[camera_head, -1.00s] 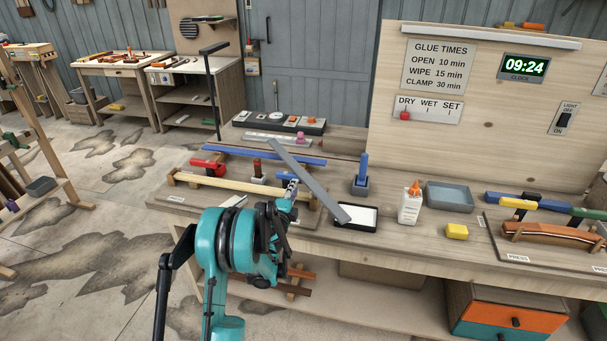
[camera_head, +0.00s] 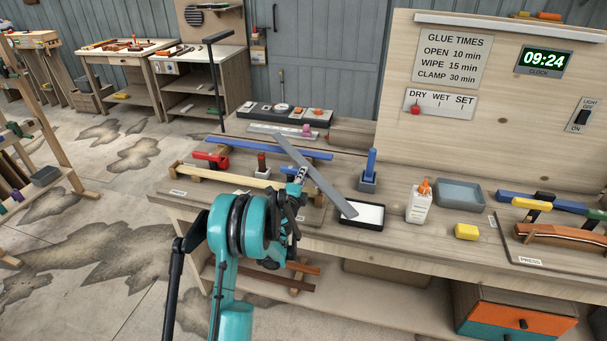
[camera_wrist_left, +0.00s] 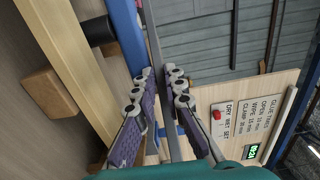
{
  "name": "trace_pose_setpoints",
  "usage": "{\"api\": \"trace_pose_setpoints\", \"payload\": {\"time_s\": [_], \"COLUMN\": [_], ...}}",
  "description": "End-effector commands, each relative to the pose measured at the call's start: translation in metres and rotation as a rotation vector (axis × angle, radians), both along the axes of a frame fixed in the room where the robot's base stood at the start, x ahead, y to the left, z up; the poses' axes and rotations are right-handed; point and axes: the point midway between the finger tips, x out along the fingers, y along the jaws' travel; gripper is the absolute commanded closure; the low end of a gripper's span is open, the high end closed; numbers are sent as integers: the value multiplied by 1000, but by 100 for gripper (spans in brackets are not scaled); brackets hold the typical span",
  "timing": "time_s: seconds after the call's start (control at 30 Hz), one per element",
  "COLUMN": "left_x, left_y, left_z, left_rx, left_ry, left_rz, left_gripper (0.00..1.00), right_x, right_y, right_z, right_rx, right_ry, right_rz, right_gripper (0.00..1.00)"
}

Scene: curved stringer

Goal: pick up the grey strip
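The grey strip (camera_head: 318,178) is a long flat bar. In the head view it slants over the bench from the upper left down to the black-rimmed tray. My left gripper (camera_head: 298,180) is at the strip's middle. In the left wrist view the strip (camera_wrist_left: 157,50) runs between the two fingers of my left gripper (camera_wrist_left: 164,84), which appear closed on it. The strip looks raised above the bench; whether its lower end touches the tray I cannot tell. My right gripper is not in view.
A black tray with a white pad (camera_head: 362,224), a glue bottle (camera_head: 419,203), a yellow block (camera_head: 467,231) and a grey bin (camera_head: 460,194) stand to the right. A blue bar (camera_head: 270,149) and a pale strip (camera_head: 225,176) lie behind my gripper. A blue clamp (camera_head: 369,172) stands upright.

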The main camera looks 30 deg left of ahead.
Motion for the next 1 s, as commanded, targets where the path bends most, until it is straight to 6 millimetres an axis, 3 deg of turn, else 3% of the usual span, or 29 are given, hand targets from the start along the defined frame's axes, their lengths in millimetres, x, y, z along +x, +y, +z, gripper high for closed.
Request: {"api": "trace_pose_setpoints", "payload": {"time_s": [0.27,0.47,0.73,1.0], "left_x": [0,0,-1,-33], "left_y": [0,0,0,-8], "left_z": [3,27,26,38], "left_rx": [0,0,0,0], "left_ry": [0,0,0,0], "left_rz": [0,0,0,1], "left_gripper": [100,100,100,100], "right_x": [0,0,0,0], "right_y": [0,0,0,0], "right_z": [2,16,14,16], "right_rx": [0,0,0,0], "right_ry": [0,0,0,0], "right_rz": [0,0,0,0], "right_gripper": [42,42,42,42]}}
